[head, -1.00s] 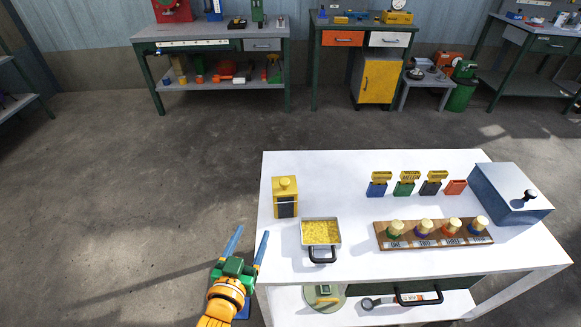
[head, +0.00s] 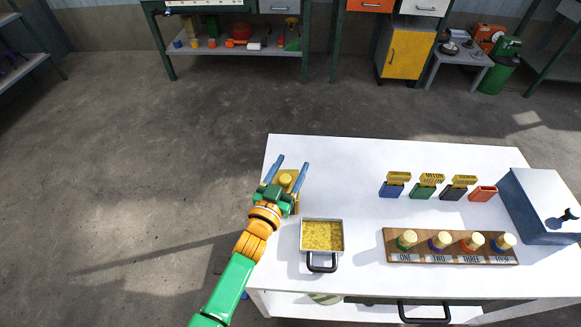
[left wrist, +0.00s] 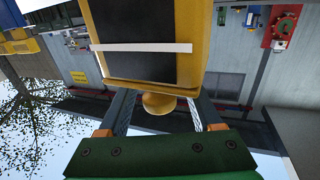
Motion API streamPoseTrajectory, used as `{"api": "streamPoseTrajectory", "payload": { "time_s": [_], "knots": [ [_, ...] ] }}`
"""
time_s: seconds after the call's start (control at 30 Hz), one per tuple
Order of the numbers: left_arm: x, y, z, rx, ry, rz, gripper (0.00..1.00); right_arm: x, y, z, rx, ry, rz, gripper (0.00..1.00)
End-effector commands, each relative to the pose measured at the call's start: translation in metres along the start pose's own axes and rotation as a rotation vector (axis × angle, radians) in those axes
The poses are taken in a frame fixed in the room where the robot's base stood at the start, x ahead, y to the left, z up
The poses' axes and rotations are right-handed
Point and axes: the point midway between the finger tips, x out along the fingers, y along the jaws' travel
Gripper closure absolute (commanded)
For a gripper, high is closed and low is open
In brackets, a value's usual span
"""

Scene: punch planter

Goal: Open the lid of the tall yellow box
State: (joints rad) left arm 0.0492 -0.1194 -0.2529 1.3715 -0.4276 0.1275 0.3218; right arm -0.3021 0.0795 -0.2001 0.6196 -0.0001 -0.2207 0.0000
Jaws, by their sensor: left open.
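The tall yellow box (head: 294,203) stands at the left end of the white table, mostly hidden behind my left gripper in the head view. Its lid has a round yellow knob (head: 285,179). My left gripper (head: 291,166) is open, with its two blue fingers reaching to either side of the knob. In the left wrist view the yellow box (left wrist: 190,40) with its dark front panel fills the upper middle, and the knob (left wrist: 158,103) sits between the open fingers (left wrist: 158,108). I cannot tell whether the fingers touch it. The lid looks closed. My right gripper is not in view.
On the white table (head: 345,165), a pan of yellow pieces (head: 322,236) with a black handle stands right of my left arm. A wooden rack (head: 450,255) with several knobbed pegs, several small coloured holders (head: 426,187) and a blue-grey box (head: 545,205) are further right.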

Motion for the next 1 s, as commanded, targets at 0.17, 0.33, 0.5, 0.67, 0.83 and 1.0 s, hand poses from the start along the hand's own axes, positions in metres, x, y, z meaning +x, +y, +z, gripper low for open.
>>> {"api": "streamPoseTrajectory", "payload": {
  "time_s": [0.17, 0.33, 0.5, 0.67, 0.83, 1.0],
  "knots": [
    [-0.0003, 0.0000, -0.0001, 0.000, 0.000, 0.000, 0.42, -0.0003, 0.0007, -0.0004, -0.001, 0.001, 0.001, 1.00],
    [-0.0004, 0.0000, -0.0001, 0.000, 0.000, 0.000, 0.88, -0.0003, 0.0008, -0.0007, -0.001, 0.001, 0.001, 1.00],
    [-0.0005, 0.0000, 0.0000, 0.000, 0.000, 0.000, 1.00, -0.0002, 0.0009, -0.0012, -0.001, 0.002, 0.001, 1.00],
    [-0.0006, 0.0000, 0.0001, 0.000, -0.001, 0.000, 1.00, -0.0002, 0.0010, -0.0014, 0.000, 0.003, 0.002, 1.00],
    [-0.0006, 0.0000, 0.0002, 0.000, -0.001, 0.000, 1.00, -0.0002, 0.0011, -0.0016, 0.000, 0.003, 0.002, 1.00],
    [-0.0006, 0.0001, 0.0003, 0.000, -0.001, 0.000, 1.00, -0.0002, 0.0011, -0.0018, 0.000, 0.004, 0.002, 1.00]
  ]
}}
